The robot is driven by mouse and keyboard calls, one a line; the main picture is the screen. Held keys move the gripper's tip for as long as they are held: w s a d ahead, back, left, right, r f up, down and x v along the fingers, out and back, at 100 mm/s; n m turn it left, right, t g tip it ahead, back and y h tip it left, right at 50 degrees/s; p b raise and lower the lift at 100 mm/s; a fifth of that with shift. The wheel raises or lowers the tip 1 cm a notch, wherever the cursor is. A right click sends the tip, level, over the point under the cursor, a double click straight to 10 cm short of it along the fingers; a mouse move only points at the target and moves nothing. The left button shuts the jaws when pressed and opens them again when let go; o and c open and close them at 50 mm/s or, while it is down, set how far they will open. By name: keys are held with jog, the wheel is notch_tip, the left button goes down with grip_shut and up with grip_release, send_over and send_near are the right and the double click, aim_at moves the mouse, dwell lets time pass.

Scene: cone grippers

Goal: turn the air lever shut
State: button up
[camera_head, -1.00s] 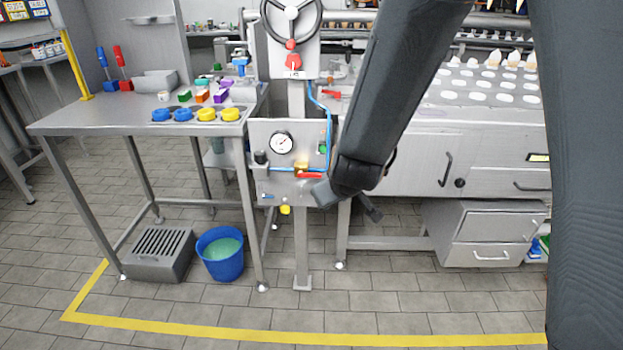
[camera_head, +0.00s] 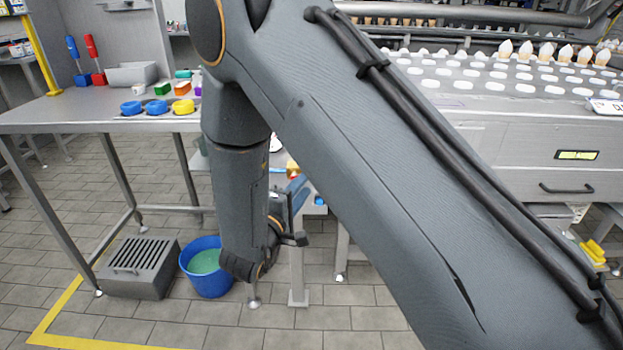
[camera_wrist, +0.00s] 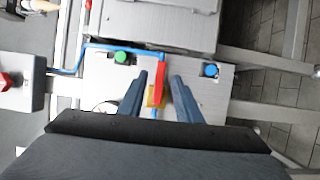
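The air lever (camera_wrist: 160,72) is a red bar in the wrist view, lying along the line of the blue air pipe (camera_wrist: 105,46). Its yellow valve body (camera_wrist: 155,97) sits on a pale panel (camera_wrist: 218,95). My gripper (camera_wrist: 160,76) is open, with one finger on each side of the lever and a visible gap to it on both sides. I cannot tell how deep the fingertips reach. In the head view my arm hides most of the panel; my gripper (camera_head: 297,190) shows beside it, and the lever is mostly hidden.
A green button (camera_wrist: 122,58) and a blue knob (camera_wrist: 210,70) flank the lever on the panel. A red knob (camera_wrist: 5,80) is at the left. A steel table (camera_head: 60,118), a blue bucket (camera_head: 207,285) and a grated box (camera_head: 140,268) stand left of my arm.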

jog(key=x, duration=0.5)
grip_shut()
